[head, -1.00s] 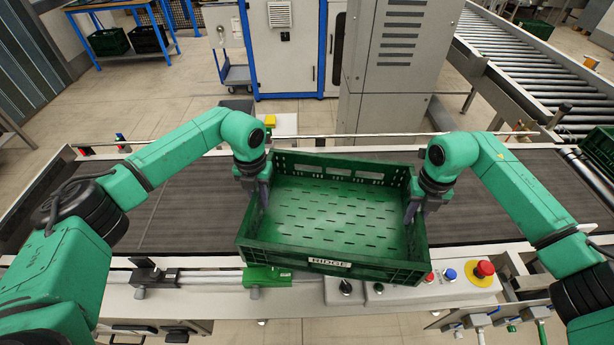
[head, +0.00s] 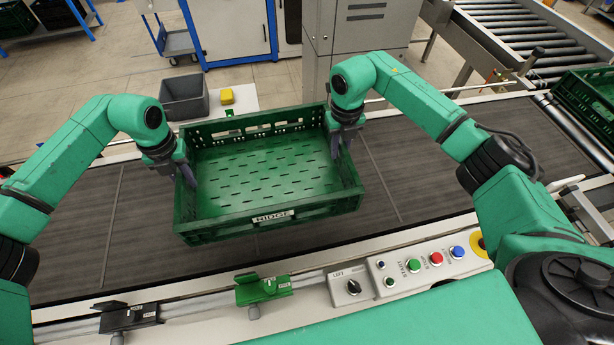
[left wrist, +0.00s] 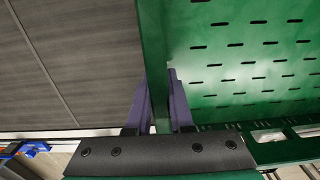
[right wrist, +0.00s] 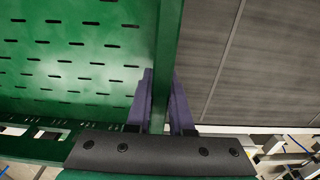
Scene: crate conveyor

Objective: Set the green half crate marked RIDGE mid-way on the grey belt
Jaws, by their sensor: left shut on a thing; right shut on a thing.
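The green half crate (head: 270,217) is empty and carries a white RIDGE label on its near wall. It is over the grey belt (head: 90,235), turned slightly; whether it touches the belt I cannot tell. My left gripper (head: 184,172) is shut on its left wall, and the left wrist view shows the wall (left wrist: 152,50) between the fingers (left wrist: 160,105). My right gripper (head: 340,140) is shut on its right wall, and the right wrist view shows that wall (right wrist: 166,50) between the fingers (right wrist: 160,100).
A control panel (head: 410,270) with buttons and a LEFT switch lies along the near edge. A green clamp (head: 264,289) and a black clamp (head: 128,317) sit on the near rail. Another green crate (head: 590,105) stands at the right. A grey bin (head: 184,97) is beyond the belt.

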